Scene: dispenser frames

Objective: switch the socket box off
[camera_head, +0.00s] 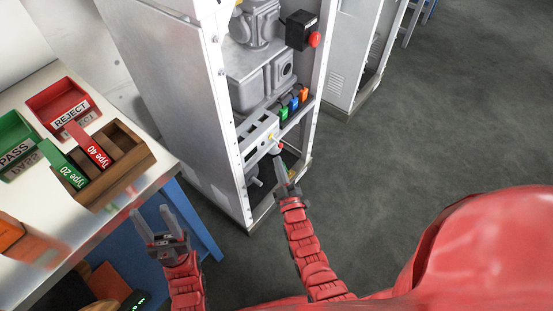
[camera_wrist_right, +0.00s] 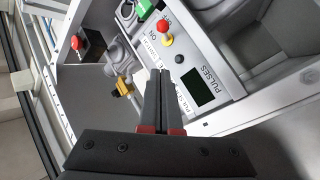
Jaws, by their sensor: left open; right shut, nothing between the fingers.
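A grey panel box (camera_head: 258,134) sits low in the open cabinet. The right wrist view shows its red knob (camera_wrist_right: 166,27) on a yellow base between ON and OFF labels, a black button and a dark display marked PULSES (camera_wrist_right: 200,88). Green, blue and orange plugs (camera_head: 293,104) sit in a dark strip beside it; I cannot tell which part is the socket box. My right gripper (camera_head: 279,160) is shut and empty, its tips just in front of the panel, apart from the knob in the wrist view. My left gripper (camera_head: 151,211) is open and empty beside the table.
A dark box with a red button (camera_head: 314,39) is mounted higher on the cabinet frame (camera_head: 222,90). The table (camera_head: 150,184) at left holds red and green bins and a wooden tray (camera_head: 132,180). The floor at right is clear.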

